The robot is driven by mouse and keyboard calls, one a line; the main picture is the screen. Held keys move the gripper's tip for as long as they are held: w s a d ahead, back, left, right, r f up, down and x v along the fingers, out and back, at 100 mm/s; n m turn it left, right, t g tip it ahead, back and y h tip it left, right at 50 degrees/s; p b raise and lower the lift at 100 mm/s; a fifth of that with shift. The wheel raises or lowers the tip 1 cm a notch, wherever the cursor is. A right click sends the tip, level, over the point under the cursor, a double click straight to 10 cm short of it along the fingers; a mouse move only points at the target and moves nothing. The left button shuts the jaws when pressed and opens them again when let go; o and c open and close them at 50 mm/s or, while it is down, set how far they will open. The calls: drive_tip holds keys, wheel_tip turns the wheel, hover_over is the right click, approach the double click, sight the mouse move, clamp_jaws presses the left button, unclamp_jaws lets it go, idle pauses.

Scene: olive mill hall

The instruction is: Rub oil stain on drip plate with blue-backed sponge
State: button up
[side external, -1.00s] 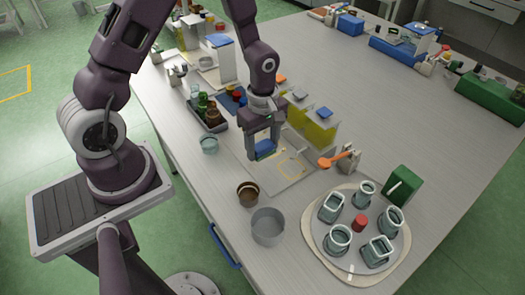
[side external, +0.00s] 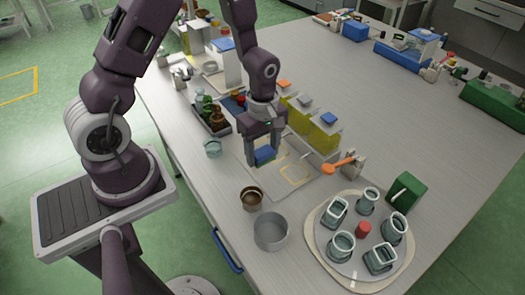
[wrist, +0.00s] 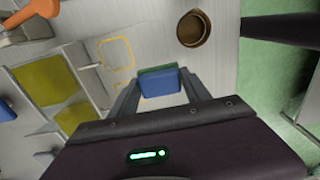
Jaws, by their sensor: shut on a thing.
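My gripper (side external: 265,157) is shut on the blue-backed sponge (side external: 264,154), over the left part of the pale drip plate (side external: 270,181). In the wrist view the sponge (wrist: 160,84) sits between the fingers, blue side towards the camera, with a green edge showing. A yellow square outline (side external: 297,174) is on the plate to the right of the sponge; it also shows in the wrist view (wrist: 117,53). I cannot make out a clear oil stain. I cannot tell whether the sponge touches the plate.
Yellow-green containers (side external: 325,139) stand close behind the plate. An orange spoon (side external: 339,164) is to the right. A brown cup (side external: 250,197) and a grey pot (side external: 271,231) stand in front. A round tray (side external: 318,240) holds several jars.

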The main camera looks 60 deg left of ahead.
sight(263, 178)
drive_tip(key=shift+f, duration=3.75)
drive_tip(key=shift+a, duration=0.3)
drive_tip(key=shift+c, duration=0.7)
drive_tip(key=shift+a+f, duration=0.15)
drive_tip(key=shift+a, duration=1.5)
drive_tip(key=shift+d, duration=1.6)
drive_tip(key=shift+d+r, duration=0.25)
drive_tip(key=shift+d, duration=0.2)
drive_tip(key=shift+a+r, duration=0.1)
drive_tip(key=shift+r, duration=3.7)
